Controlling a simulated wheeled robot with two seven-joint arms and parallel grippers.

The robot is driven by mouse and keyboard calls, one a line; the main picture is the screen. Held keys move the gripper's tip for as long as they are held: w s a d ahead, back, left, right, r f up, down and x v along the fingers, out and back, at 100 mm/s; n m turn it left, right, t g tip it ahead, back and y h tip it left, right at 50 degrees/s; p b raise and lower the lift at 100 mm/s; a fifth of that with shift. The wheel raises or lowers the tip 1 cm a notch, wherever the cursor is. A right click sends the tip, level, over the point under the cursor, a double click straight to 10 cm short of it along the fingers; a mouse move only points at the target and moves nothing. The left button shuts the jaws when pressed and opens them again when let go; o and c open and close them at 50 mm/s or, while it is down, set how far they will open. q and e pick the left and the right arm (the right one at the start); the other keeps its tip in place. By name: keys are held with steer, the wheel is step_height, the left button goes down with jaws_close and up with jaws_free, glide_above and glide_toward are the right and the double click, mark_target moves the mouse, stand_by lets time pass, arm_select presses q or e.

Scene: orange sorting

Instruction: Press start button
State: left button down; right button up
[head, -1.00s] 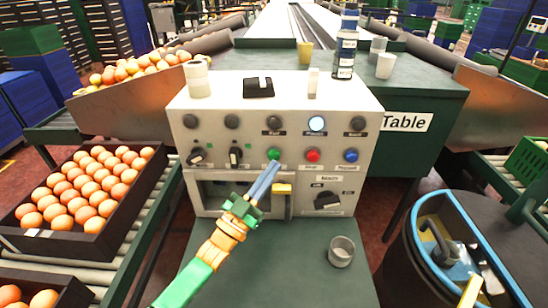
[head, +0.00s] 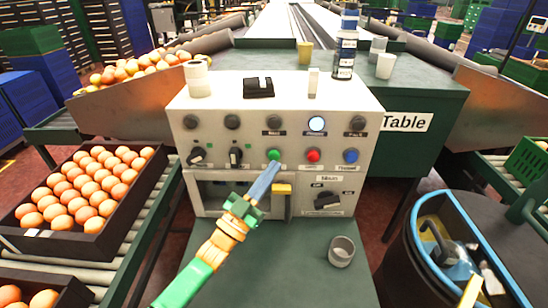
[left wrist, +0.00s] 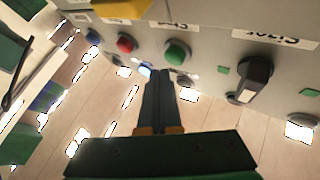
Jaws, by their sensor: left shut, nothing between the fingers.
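The control panel (head: 213,150) is a light grey box with knobs and coloured buttons. The green button (head: 274,154) is in its lower button row, left of the red button (head: 313,155) and the blue button (head: 351,155). My left gripper (head: 276,166) is shut and empty, its fingertips just below the green button in the head view. In the left wrist view the shut fingers (left wrist: 160,78) point toward the panel, close to the green button (left wrist: 177,53). Whether they touch it I cannot tell. The red button (left wrist: 126,43) also shows there. My right gripper is not in view.
A yellow handle (head: 282,189) sticks out below the green button. A grey cup (head: 341,252) stands on the green shelf below the panel.

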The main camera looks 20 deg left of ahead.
arm_select(q)
steer(key=shift+w+a+b, duration=0.1)
steer(key=shift+w+b, duration=0.2)
steer(key=shift+w, duration=0.1)
steer(key=shift+w+a+b, duration=0.2)
steer(key=shift+w+b, duration=0.3)
stand_by(0.8)
stand_by(0.4)
steer(key=shift+s+d+p, duration=0.3)
steer(key=shift+s+p, duration=0.5)
steer(key=shift+s, duration=0.1)
